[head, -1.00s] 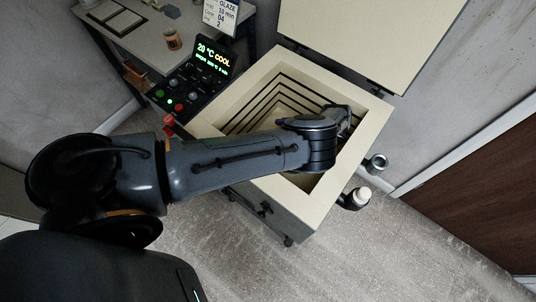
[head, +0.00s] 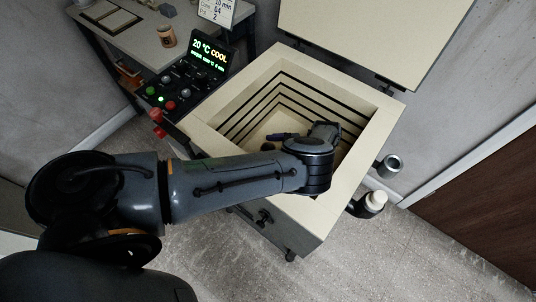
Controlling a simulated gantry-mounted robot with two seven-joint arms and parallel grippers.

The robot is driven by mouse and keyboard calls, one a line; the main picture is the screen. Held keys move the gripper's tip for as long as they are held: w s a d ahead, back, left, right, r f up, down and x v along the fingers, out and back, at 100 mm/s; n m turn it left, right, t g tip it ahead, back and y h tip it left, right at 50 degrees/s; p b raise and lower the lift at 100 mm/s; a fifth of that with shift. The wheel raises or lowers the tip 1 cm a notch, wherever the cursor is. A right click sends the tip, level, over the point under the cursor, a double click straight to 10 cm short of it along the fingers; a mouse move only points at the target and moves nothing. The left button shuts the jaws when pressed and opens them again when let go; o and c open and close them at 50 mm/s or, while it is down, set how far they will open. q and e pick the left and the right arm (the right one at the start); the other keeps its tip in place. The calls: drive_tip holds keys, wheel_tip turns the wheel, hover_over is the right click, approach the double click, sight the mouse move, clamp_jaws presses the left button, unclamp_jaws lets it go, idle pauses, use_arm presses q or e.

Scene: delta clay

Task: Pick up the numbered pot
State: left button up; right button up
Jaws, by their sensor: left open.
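My left gripper (head: 284,137) reaches down inside the open square kiln (head: 219,146). Its jaws are open, with a dark finger showing low in the kiln left of my wrist. A pale shape shows near the finger on the kiln's floor, but I cannot tell whether it is a pot. I can read no number on it. My wrist and forearm hide the near part of the kiln's inside. My right gripper is not in view.
The kiln's lid (head: 370,35) stands open at the back. A control panel (head: 195,78) is at its left, by a table (head: 135,45) with a small orange-brown jar (head: 166,36).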

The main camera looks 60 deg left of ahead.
use_arm(q)
drive_tip(key=shift+x, duration=1.95)
drive_tip(key=shift+w+f, duration=0.1)
drive_tip(key=c, duration=1.1)
